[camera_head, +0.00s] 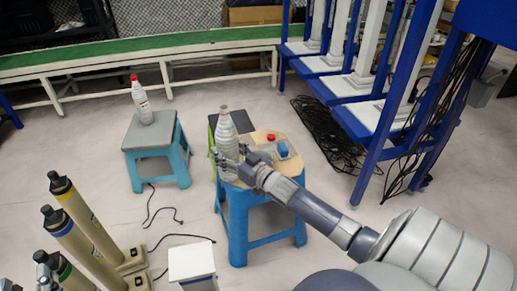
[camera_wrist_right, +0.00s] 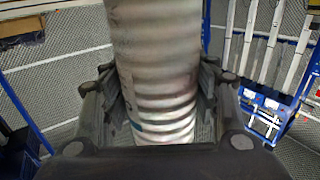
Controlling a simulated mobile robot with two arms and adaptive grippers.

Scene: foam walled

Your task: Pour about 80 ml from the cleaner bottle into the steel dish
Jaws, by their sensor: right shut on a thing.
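My right gripper (camera_head: 228,160) is shut on a ribbed, pale grey bottle (camera_head: 225,130) over the left part of a blue stool with a wooden top (camera_head: 240,222). The bottle is upright, and no red cap shows on it. I cannot tell whether its base touches the stool. In the right wrist view the ribbed bottle (camera_wrist_right: 155,70) stands between both fingers. A similar bottle with a red cap (camera_head: 141,103) stands on the grey-topped stool (camera_head: 150,138) to the left. I cannot make out a steel dish. My left gripper is not in view.
A small red object (camera_head: 270,137) and a blue object (camera_head: 283,150) lie on the wooden top right of the bottle. Blue racks (camera_head: 365,100) and cables (camera_head: 325,135) are at right.

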